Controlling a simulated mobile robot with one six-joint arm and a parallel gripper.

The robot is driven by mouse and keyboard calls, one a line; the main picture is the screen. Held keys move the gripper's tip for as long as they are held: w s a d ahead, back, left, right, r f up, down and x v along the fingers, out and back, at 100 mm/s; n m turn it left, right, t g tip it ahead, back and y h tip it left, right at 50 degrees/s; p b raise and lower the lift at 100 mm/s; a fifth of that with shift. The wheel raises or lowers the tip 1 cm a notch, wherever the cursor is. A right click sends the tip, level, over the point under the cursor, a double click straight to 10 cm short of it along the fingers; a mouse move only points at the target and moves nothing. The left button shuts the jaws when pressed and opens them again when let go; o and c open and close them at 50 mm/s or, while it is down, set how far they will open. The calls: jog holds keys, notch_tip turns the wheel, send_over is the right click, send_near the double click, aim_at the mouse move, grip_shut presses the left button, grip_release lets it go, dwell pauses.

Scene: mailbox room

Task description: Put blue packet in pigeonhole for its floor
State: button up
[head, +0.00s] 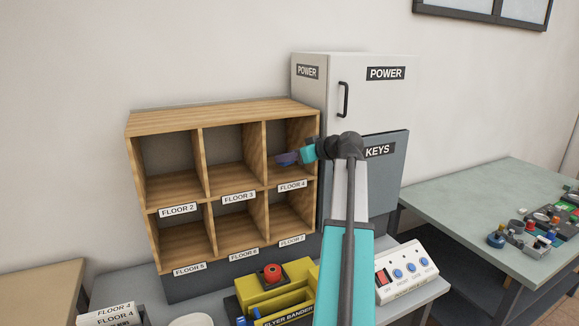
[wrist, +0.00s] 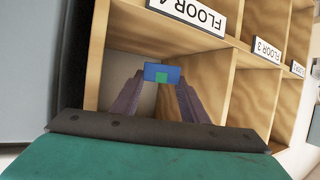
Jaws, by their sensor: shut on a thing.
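The blue packet (wrist: 152,70), with a green patch on it, is held between the fingertips of my gripper (wrist: 160,82) in the wrist view. That view is upside down. In the head view my gripper (head: 287,158) is at the mouth of the top right pigeonhole (head: 278,136), above the FLOOR 4 label (head: 292,186); the packet is too small there to make out clearly. The same label (wrist: 195,13) shows inverted in the wrist view. How far the packet is inside the pigeonhole is hard to tell.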

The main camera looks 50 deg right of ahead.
aim_at(288, 164)
jog(key=shift+f+p, duration=0.55)
jog(key=shift+f, duration=0.8)
jog(key=shift+w+f+p, duration=0.2)
jog(key=shift+f+p, duration=0.15)
jog(key=shift+f, duration=0.25)
jog(key=shift+f, duration=0.15)
jog(key=o, duration=0.9)
jog(key=shift+c, duration=0.2)
jog(key=shift+r, duration=0.2)
jog(key=b+v, duration=0.3)
jog(key=v, duration=0.9)
jog(key=shift+d, duration=0.1)
